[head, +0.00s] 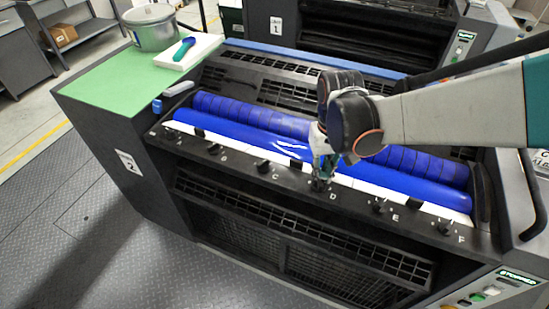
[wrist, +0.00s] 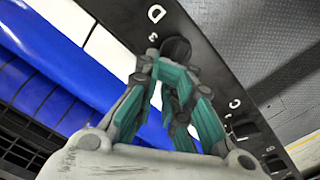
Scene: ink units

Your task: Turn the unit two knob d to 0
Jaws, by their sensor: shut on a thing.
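Unit two (head: 125,160) is the near black ink unit with a "2" label on its side. Knob d (head: 318,186) is on its front rail, above the letter D. My gripper (head: 321,176) reaches down onto it from above and is shut on it. In the wrist view the teal fingers (wrist: 171,72) close around the dark round knob (wrist: 177,48), beside the letter D and a digit that looks like 3. The fingers hide part of the knob, and I cannot make out its pointer.
Knobs C (head: 263,164) and E (head: 379,206) sit on either side along the rail. Blue rollers (head: 400,181) lie just behind it. A metal pot (head: 151,28) and a blue-green spatula (head: 184,48) on a white block stand on the green top. The floor in front is clear.

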